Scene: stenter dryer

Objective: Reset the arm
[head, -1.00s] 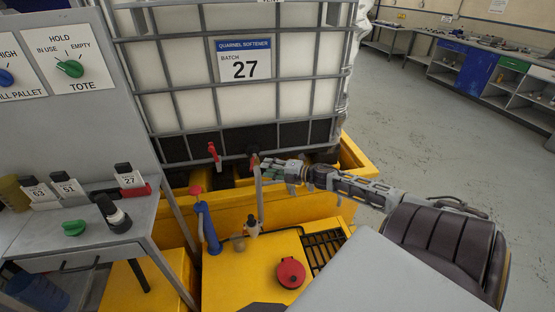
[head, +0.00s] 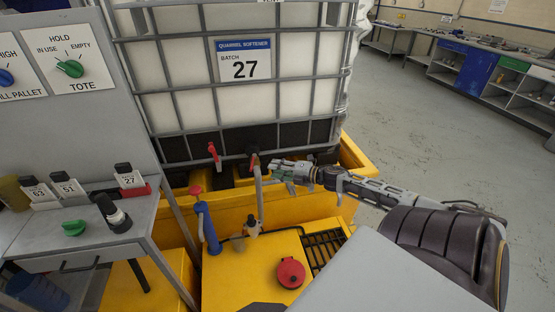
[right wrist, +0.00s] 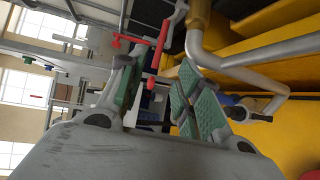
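My right arm comes in from the right in the head view. Its gripper (head: 281,172) is beside the grey pipe and the red-handled tap (head: 254,162) at the base of the white caged tote (head: 283,62). In the right wrist view the gripper (right wrist: 160,92) has its green-padded fingers apart, with nothing held between them. Red tap handles (right wrist: 153,50) show beyond the fingers. My left gripper is not in view.
A yellow bund (head: 232,212) sits under the tote. A blue-handled nozzle (head: 208,228) and a red cap (head: 291,272) are on the yellow deck. A grey table (head: 95,248) with numbered bottles stands at left. The floor (head: 430,125) at right is clear.

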